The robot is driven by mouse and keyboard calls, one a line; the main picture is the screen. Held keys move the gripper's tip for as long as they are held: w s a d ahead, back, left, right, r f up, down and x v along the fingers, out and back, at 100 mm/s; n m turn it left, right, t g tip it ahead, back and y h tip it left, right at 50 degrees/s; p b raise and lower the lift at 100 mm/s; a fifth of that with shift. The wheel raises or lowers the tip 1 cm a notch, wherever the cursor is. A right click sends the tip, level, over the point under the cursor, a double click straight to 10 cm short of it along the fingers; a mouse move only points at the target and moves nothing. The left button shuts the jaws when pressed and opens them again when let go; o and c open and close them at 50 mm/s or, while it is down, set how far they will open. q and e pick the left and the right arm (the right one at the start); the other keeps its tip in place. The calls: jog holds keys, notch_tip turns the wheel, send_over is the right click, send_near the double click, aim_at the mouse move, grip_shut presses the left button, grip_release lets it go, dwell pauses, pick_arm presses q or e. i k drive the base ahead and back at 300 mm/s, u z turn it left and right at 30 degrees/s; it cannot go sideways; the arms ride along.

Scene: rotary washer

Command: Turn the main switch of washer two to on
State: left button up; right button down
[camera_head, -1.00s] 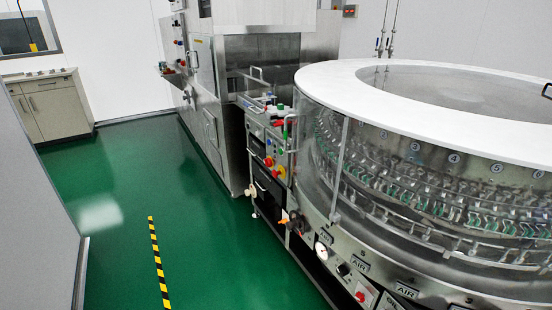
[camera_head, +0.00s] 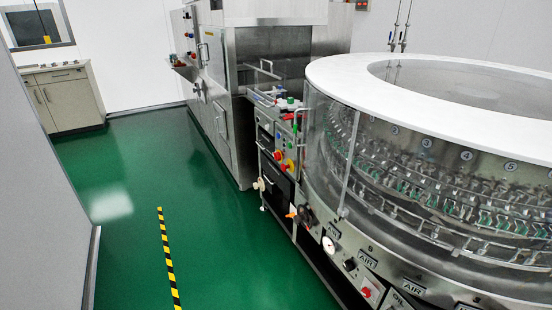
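A large round rotary washer (camera_head: 400,215) with a white ring top and clear side panels fills the right of the head view. Its lower front panel carries a gauge (camera_head: 329,244), black knobs, AIR labels and a red button (camera_head: 366,292). Left of it, a narrow control section (camera_head: 284,150) has a red knob (camera_head: 277,154) on yellow, another yellow-backed knob (camera_head: 288,165), and small green and red parts on top. I cannot tell which of these is the main switch, nor which machine is washer two. Neither of my grippers is in view.
A steel cabinet machine (camera_head: 225,100) stands behind at the centre. The green floor (camera_head: 140,180) is open at left, with a yellow-black tape strip (camera_head: 169,260). A grey wall panel (camera_head: 40,200) bounds the left side. A beige cabinet (camera_head: 66,98) stands at the back left.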

aim_at(277, 155)
jog(key=u, duration=0.5)
jog(key=k, duration=0.6)
jog(key=u, duration=0.6)
jog(key=i, duration=1.45)
jog(key=z, duration=1.05)
jog(key=i, duration=1.05)
jog(key=z, duration=1.05)
